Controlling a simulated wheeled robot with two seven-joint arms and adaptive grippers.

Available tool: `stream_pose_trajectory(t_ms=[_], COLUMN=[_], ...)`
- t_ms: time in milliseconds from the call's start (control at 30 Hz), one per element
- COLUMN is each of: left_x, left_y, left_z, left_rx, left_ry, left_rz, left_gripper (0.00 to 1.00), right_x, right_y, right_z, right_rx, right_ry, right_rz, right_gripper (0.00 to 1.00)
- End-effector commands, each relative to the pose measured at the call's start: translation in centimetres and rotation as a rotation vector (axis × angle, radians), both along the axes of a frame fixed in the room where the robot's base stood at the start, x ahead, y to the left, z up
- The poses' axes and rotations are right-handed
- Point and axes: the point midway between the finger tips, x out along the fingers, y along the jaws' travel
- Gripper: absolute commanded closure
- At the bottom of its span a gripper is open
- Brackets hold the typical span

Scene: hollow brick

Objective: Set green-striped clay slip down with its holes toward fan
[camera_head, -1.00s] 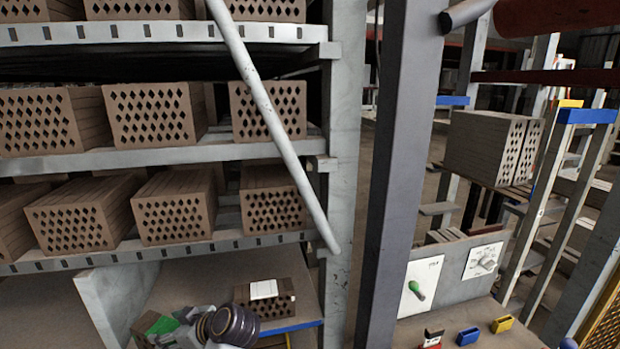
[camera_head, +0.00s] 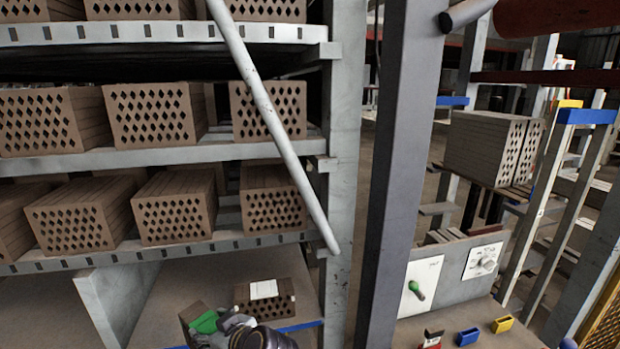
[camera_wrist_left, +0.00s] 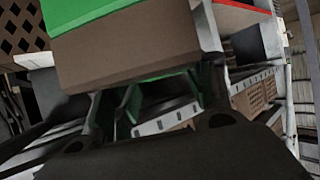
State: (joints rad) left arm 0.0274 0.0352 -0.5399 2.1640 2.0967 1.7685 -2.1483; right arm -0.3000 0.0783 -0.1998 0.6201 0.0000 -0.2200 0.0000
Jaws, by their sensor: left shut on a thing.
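My left gripper (camera_head: 226,322) is at the bottom of the head view, shut on the green-striped clay slip (camera_head: 192,314). The slip is a brown block with a green band, and it is partly hidden behind the gripper. In the left wrist view the slip (camera_wrist_left: 130,52) fills the upper middle, its brown side and green band close to the fingers. I cannot make out its holes in either view. I cannot make out a fan either. My right gripper is not in view.
A brown hollow brick with a white label (camera_head: 264,290) sits on the bench (camera_head: 215,275) just right of the held slip. Shelves of hollow bricks (camera_head: 175,218) stand above. A grey post (camera_head: 393,170) is on the right, with a green-handled panel (camera_head: 420,285) beyond it.

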Motion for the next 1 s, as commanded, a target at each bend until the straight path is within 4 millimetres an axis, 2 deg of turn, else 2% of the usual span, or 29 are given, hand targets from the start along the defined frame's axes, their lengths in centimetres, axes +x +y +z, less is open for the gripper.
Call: stream_pose_trajectory(t_ms=[433, 1000], left_x=[0.12, 0.12], left_y=[0.25, 0.23], left_z=[0.03, 0.15], left_rx=[-0.001, 0.001], left_ry=[0.0, -0.003], left_rz=[-0.042, -0.364], left_gripper=[0.75, 0.75], right_x=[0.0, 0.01], right_y=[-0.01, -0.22], right_z=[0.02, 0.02], right_rx=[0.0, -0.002], right_ry=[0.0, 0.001], right_rz=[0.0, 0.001], right_gripper=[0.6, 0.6])
